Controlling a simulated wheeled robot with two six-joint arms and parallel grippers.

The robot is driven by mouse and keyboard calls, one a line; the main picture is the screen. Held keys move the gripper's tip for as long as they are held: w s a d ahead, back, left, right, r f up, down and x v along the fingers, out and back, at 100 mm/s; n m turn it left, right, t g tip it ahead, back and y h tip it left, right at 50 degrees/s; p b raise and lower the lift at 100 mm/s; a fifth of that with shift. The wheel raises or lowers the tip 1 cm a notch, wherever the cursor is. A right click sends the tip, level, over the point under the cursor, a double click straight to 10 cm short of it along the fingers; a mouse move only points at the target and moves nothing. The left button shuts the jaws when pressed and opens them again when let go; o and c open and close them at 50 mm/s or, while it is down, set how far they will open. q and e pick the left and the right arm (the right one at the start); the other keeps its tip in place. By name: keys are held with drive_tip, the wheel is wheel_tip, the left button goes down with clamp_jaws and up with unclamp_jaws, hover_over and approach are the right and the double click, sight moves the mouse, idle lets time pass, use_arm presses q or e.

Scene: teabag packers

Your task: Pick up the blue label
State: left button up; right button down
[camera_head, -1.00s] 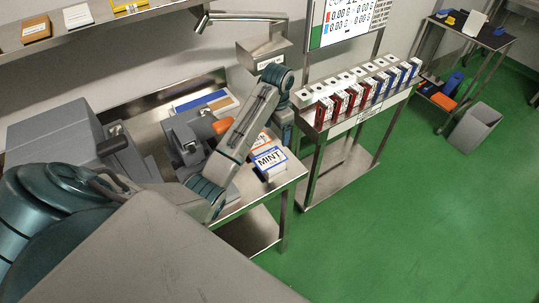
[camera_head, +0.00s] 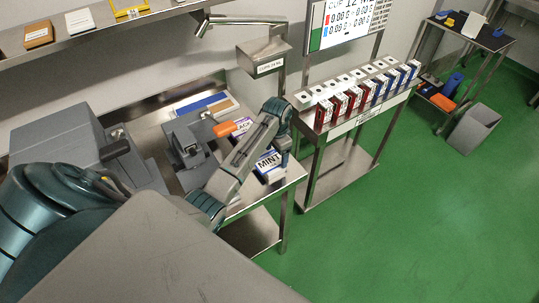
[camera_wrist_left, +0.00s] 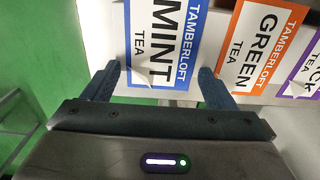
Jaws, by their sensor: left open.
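The blue label (camera_wrist_left: 168,35) is a white card with a blue border reading MINT TEA, in a stack. In the head view, the blue label (camera_head: 268,171) is at the right end of the steel bench, partly hidden by my arm. My left gripper (camera_wrist_left: 157,83) is open in the wrist view, its fingers on either side of the label's near end. Whether they touch it I cannot tell. In the head view, my left gripper (camera_head: 284,158) is at the label's right side. My right gripper is not in view.
An orange GREEN TEA label (camera_wrist_left: 259,45) lies beside the right finger, with a purple label (camera_wrist_left: 309,75) beyond. A rack of red and blue boxes (camera_head: 351,103) stands to the right.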

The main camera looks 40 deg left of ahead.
use_arm(q)
drive_tip(key=shift+c, duration=0.5)
drive_tip(key=c, duration=0.6)
